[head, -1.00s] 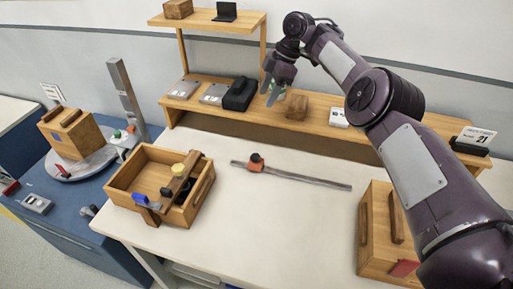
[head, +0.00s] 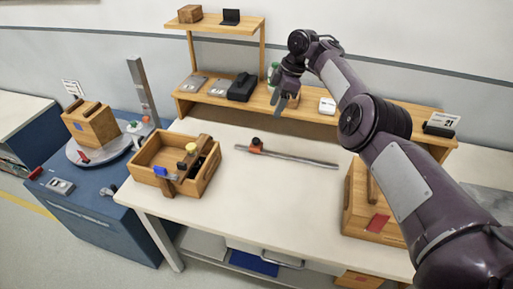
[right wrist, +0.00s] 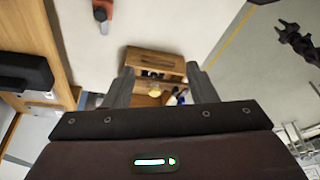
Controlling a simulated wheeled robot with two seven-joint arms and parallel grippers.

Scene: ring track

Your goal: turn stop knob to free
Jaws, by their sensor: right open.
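An orange stop (head: 256,148) with a black knob (head: 256,140) on top sits near the left end of a grey rail (head: 305,160) on the white tabletop. The direction of the knob is too small to read. My right gripper (head: 279,107) is open and empty, in the air above and behind the rail, near the long wooden shelf. In the right wrist view its two fingers (right wrist: 160,88) stand wide apart, and the orange stop (right wrist: 102,8) shows at the top edge, beyond the fingers. A dark gripper (right wrist: 297,40) at the top right there looks like my left one.
An open wooden box (head: 150,177) stands left of the rail, with a yellow knob and a blue part. A wooden box (head: 358,212) stands at the right. The long shelf (head: 330,124) runs behind. The tabletop around the rail is clear.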

